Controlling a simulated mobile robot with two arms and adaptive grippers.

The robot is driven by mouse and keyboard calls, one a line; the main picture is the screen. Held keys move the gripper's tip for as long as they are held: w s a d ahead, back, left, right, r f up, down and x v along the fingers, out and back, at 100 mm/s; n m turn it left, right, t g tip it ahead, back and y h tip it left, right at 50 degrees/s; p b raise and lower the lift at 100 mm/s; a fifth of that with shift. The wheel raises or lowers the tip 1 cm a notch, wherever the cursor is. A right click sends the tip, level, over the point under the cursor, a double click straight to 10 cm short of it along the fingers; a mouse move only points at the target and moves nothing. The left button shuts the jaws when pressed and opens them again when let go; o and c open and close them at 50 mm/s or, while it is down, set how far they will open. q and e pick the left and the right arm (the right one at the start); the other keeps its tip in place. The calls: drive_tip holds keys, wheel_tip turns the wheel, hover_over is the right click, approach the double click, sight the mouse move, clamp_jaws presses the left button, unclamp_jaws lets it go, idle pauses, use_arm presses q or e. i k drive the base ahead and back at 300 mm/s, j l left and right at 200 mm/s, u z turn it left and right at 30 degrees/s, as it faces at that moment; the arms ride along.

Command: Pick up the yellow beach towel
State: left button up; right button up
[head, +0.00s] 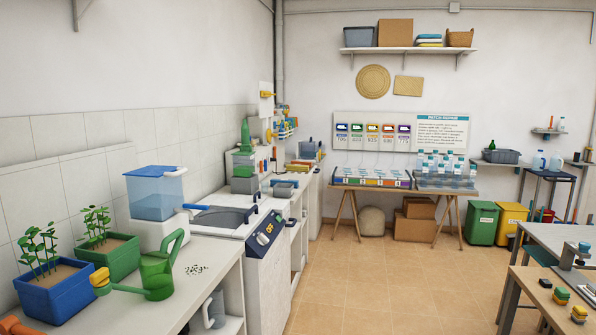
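A small folded stack (429,41) lies on the high wall shelf at the back, between a cardboard box and a basket. It has blue and yellow layers, and a yellow layer shows in it. The stack is too small in the head view to tell whether this layer is the yellow beach towel. I see no other clear yellow towel. Neither of my grippers is in view.
The wall shelf (410,49) hangs above a display table (372,186). A long white counter (205,268) with planters, a watering can (158,272) and a sink runs along the left. Green and yellow bins (483,223) stand at the back right. The tiled floor (375,285) is clear.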

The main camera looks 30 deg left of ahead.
sight(289, 168)
drive_tip(key=i+j+u, duration=0.1)
drive_tip(key=i+u, duration=0.15)
drive_tip(key=i, duration=0.4)
drive_tip(key=i+u, duration=0.15)
drive_tip(key=i, duration=3.85)
